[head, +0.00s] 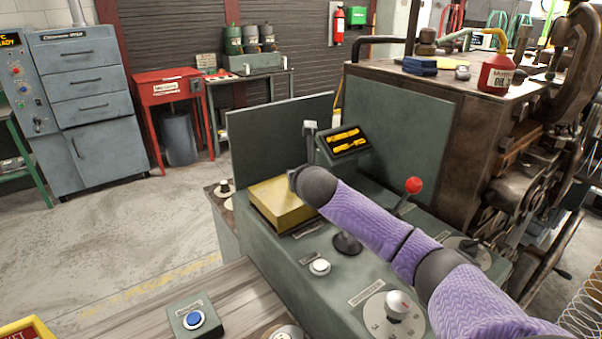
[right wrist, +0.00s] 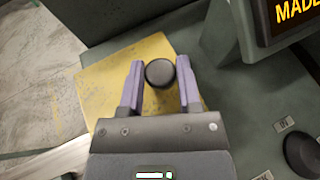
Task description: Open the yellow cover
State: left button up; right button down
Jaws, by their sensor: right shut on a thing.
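The yellow cover (head: 270,212) is a flat, box-like lid on the left end of the green console, and it looks closed. In the right wrist view the worn yellow cover (right wrist: 100,92) lies under my right gripper (right wrist: 160,84). Its two purple-grey fingers stand on both sides of a round black knob (right wrist: 159,73) and are shut on it. In the head view my purple right arm crosses the console from the lower right and hides part of the cover, the knob and the fingers. My left gripper is not in view.
A small display (head: 345,142) with yellow text stands just behind the cover, and a red-knobbed lever (head: 413,186) is to its right. A white button (head: 319,267) and a dial (head: 397,304) are in front. A green back panel (head: 262,135) rises behind. A blue button box (head: 194,319) is at lower left.

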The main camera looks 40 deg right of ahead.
aim_at(274, 198)
jog(key=a+r+n+p, duration=0.1)
jog(key=p, duration=0.1)
jog(key=a+r+h+p, duration=0.1)
jog(key=r+p, duration=0.1)
jog(key=shift+w+n, duration=0.15)
jog(key=shift+n, duration=0.25)
jog(key=a+n+p, duration=0.1)
jog(key=a+r+n+t+h+p, duration=0.1)
jog(key=a+p, duration=0.1)
jog(key=a+r+n+h+p, duration=0.1)
jog(key=p, duration=0.1)
jog(key=shift+w+a+t, duration=0.25)
jog(key=shift+t, duration=0.15)
jog(key=w+a+f+n+t+h+b, duration=0.1)
jog(key=a+f+n+t, duration=0.1)
jog(key=a+n+t, duration=0.4)
jog(key=shift+a+f+n+b, duration=0.35)
jog(key=shift+a+f+n, duration=0.05)
jog(key=shift+a+n, duration=2.55)
jog(key=shift+w+d+n, duration=0.1)
jog(key=shift+d+n, duration=0.05)
jog(key=shift+n, duration=0.1)
